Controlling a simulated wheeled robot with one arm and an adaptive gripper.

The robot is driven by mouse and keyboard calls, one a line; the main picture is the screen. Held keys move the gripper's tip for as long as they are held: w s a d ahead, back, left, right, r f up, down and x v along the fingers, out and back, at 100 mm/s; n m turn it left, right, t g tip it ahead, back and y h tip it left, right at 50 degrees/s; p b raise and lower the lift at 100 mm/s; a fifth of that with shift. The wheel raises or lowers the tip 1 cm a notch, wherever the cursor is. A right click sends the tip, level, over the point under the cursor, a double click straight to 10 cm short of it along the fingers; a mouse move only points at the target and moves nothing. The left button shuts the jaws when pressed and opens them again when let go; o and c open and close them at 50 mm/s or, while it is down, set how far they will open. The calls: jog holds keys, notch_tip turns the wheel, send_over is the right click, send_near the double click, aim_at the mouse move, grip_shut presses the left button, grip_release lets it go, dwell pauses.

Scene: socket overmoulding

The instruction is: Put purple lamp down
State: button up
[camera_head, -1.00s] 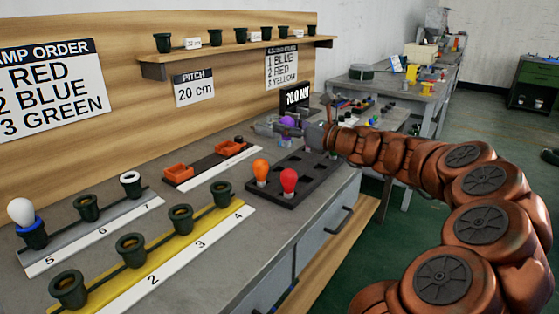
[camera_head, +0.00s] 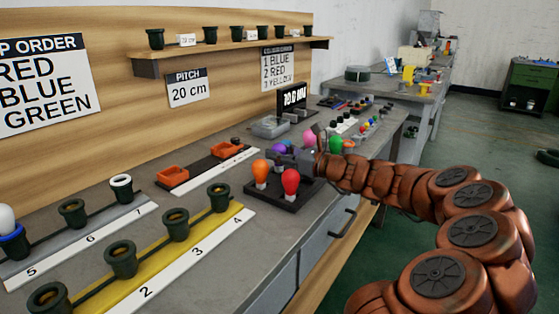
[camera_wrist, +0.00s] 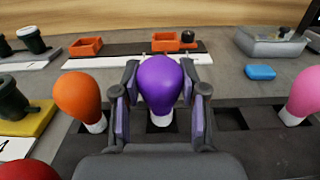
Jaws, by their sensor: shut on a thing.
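The purple lamp (camera_wrist: 160,85) is upright between the two fingers of my gripper (camera_wrist: 160,100) in the wrist view. The fingers close on it from left and right. Its white base is over a dark square pocket of the black tray (camera_wrist: 105,140); I cannot tell whether it rests in it. In the head view the purple lamp (camera_head: 278,149) shows at the tip of my gripper (camera_head: 287,157), low over the far part of the tray, partly hidden by it.
An orange lamp (camera_wrist: 77,97) stands close left of my gripper, a pink lamp (camera_wrist: 304,95) farther right. A red lamp (camera_head: 290,182) stands at the tray's near side. A green lamp (camera_head: 335,145) is behind my arm. A blue piece (camera_wrist: 260,72) lies beyond the tray.

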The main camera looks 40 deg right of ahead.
jog(key=shift+f, duration=0.5)
jog(key=shift+f, duration=0.25)
